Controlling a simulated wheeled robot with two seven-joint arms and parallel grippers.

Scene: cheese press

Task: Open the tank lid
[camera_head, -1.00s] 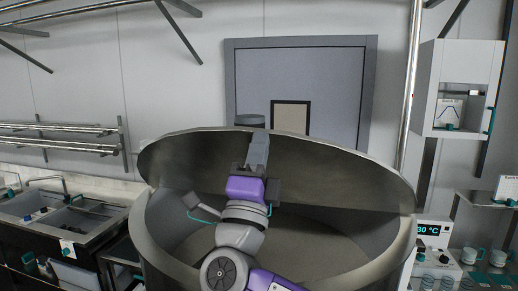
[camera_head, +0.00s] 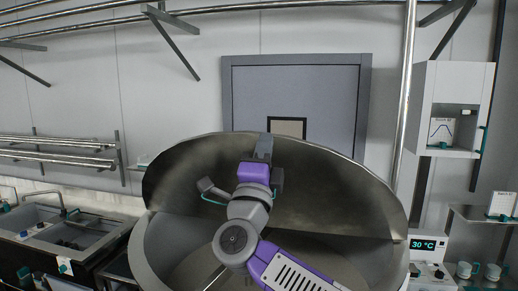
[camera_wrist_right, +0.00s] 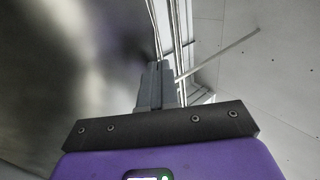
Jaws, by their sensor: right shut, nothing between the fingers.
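The tank (camera_head: 150,262) is a wide round metal vat in front of me. Its large grey lid (camera_head: 330,190) is tilted up, leaning back towards the wall, with a gap showing into the tank below it. My right gripper (camera_head: 264,147) is shut and empty at the lid's upper edge, in front of its inner face; I cannot tell whether it touches. In the right wrist view the closed fingers (camera_wrist_right: 154,88) point away beside the lid's blurred metal surface (camera_wrist_right: 70,70). My right forearm hides part of the lid and tank opening. My left gripper is out of view.
A sink counter (camera_head: 85,245) stands at the left, below wall pipes (camera_head: 60,142). A display reading 30 °C (camera_head: 423,244) and mugs (camera_head: 492,272) are at the right, below a wall cabinet (camera_head: 450,95). A grey framed panel (camera_head: 300,90) is behind the lid.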

